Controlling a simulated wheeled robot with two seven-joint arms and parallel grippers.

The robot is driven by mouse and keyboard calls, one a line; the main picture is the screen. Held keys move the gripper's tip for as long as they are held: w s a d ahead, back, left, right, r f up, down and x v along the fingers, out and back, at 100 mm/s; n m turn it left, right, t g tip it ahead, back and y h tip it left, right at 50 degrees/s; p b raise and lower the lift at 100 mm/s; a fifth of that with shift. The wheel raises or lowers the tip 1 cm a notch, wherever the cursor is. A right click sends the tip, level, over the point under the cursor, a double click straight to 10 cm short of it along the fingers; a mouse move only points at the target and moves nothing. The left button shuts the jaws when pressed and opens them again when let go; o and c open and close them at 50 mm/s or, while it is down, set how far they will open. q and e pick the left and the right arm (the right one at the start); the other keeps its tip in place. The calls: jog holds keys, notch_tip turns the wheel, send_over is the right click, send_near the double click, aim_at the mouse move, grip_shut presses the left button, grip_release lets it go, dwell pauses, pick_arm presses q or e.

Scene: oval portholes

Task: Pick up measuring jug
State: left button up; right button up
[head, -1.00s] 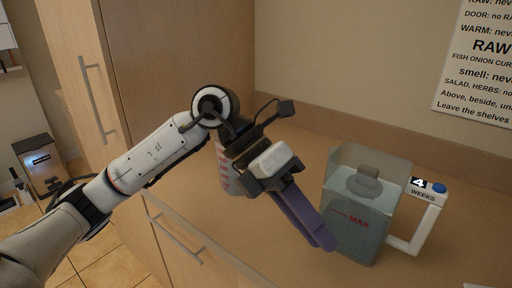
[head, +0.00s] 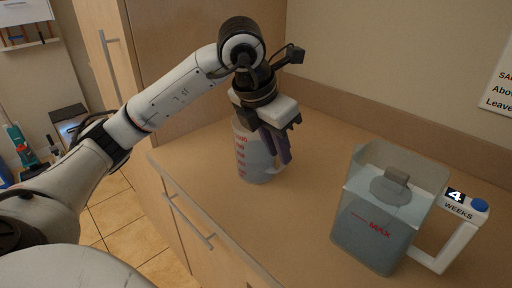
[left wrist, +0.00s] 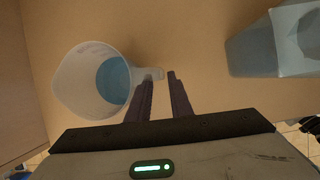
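The measuring jug (head: 254,160) is translucent white with red markings and stands upright on the counter. My left gripper (head: 283,157) points down at its right side, its purple fingers partly in front of it. In the left wrist view the jug (left wrist: 72,84) shows from above with blue liquid inside. Its short handle (left wrist: 155,73) reaches toward the fingertips of the left gripper (left wrist: 161,78). The two fingers are apart, with a gap between them and nothing held. I cannot tell whether a finger touches the handle. My right gripper is not in view.
A larger clear container (head: 372,238) marked MAX, with a white handle, stands to the right on the counter (head: 290,225); it shows at the upper right in the left wrist view (left wrist: 275,45). A tall cabinet (head: 180,60) rises behind left. Counter between jug and container is clear.

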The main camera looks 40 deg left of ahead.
pick_arm(q)
jog(key=shift+x, duration=1.4)
grip_shut()
jog(key=shift+r, duration=0.1)
jog(key=shift+w+r, duration=0.1)
